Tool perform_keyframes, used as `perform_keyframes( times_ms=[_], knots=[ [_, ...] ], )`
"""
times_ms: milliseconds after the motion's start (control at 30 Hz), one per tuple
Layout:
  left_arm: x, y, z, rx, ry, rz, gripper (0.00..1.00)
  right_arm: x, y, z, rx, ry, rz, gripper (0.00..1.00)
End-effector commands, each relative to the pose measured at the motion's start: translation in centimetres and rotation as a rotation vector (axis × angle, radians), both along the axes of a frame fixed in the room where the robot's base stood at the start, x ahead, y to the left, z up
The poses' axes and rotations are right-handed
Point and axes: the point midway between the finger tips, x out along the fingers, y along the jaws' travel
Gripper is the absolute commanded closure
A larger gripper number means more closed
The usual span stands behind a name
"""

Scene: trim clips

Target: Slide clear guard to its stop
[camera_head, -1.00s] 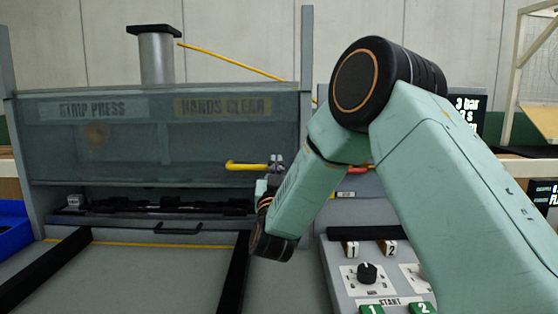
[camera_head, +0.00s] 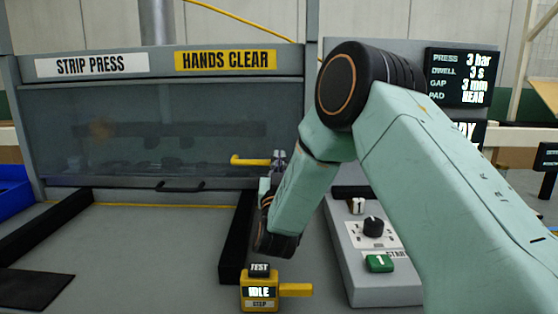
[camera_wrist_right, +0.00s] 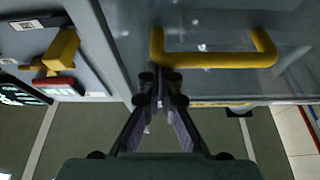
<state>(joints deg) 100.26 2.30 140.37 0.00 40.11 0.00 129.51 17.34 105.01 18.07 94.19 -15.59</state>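The clear guard (camera_head: 130,112) covers the front of the strip press in the head view, below the STRIP PRESS and HANDS CLEAR labels. Its lower edge is close to the bed, and dark parts show dimly through it. The yellow handle (camera_head: 248,160) stands out at its right side and also shows in the wrist view (camera_wrist_right: 215,60). My right gripper (camera_head: 279,157) is at the handle's right end. In the wrist view its fingertips (camera_wrist_right: 161,80) are close together at the handle's corner and appear shut on it. My left gripper is out of view.
A control console (camera_head: 372,270) with a knob and green button stands to the right, beside my right arm. A yellow TEST/STEP unit (camera_head: 259,292) is at the front. Black rails (camera_head: 236,240) flank a clear grey bed (camera_head: 150,235). A blue bin (camera_head: 12,195) is at left.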

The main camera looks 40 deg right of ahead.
Motion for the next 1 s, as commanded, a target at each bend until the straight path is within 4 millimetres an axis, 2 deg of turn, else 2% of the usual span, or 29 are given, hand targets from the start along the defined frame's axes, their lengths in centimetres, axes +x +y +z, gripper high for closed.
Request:
perform_keyframes(
  times_ms=[33,167,333,700,800,1000],
  knots=[
    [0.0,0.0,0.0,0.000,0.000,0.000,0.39,-0.1,0.0,-0.8,0.007,0.019,0.000,1.00],
    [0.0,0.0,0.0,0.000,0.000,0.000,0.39,-0.1,-0.1,-0.9,0.009,0.021,0.000,1.00],
    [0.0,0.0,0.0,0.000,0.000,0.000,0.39,-0.1,0.0,0.0,0.009,0.020,0.000,1.00],
    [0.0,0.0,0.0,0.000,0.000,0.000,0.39,-0.2,0.1,7.2,0.003,0.000,0.000,1.00],
    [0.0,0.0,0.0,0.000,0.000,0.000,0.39,-0.2,0.1,8.7,0.001,-0.001,-0.001,1.00],
    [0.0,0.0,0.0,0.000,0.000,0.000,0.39,-0.2,0.1,10.1,0.000,-0.001,-0.001,1.00]
  ],
)
